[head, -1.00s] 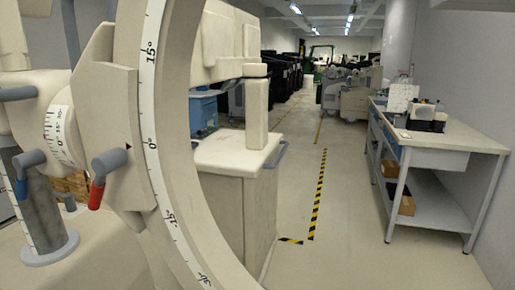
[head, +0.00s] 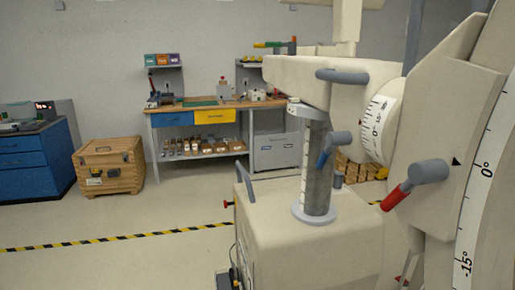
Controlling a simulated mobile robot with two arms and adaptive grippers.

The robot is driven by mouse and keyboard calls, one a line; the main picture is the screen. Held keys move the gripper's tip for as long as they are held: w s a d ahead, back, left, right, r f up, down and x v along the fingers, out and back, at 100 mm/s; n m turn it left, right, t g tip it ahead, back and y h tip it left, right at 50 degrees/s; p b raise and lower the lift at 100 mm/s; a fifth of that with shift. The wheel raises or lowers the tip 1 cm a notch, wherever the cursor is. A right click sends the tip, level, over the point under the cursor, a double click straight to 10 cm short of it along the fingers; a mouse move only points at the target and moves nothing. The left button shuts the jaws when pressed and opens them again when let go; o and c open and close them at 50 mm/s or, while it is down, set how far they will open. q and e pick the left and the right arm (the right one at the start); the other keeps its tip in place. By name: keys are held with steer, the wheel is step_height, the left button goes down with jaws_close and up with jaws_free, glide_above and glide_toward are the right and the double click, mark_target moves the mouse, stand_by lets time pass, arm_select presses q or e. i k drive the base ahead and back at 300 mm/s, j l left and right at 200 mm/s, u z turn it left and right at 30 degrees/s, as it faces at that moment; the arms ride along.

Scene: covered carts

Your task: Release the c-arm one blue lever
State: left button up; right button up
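The beige C-arm machine (head: 445,120) fills the right side of the head view. Its blue lever (head: 325,155) sticks out from a grey knob beside the metal column (head: 317,180), with the tip pointing down and left. A red lever (head: 396,196) on a similar grey knob stands to the right, on the panel beside the curved degree scale (head: 478,190). The column rises from the top of the beige machine base (head: 305,250). Neither of my grippers shows in the head view, so their distance from the levers cannot be seen.
Open floor (head: 150,265) with yellow-black tape (head: 130,238) lies to the left. Behind are a wooden crate (head: 108,168), a blue cabinet (head: 35,160) and a workbench (head: 185,108) with drawers. A grey handle (head: 245,185) juts from the machine base's left side.

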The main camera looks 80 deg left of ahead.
mark_target(334, 138)
steer(key=u, duration=2.05)
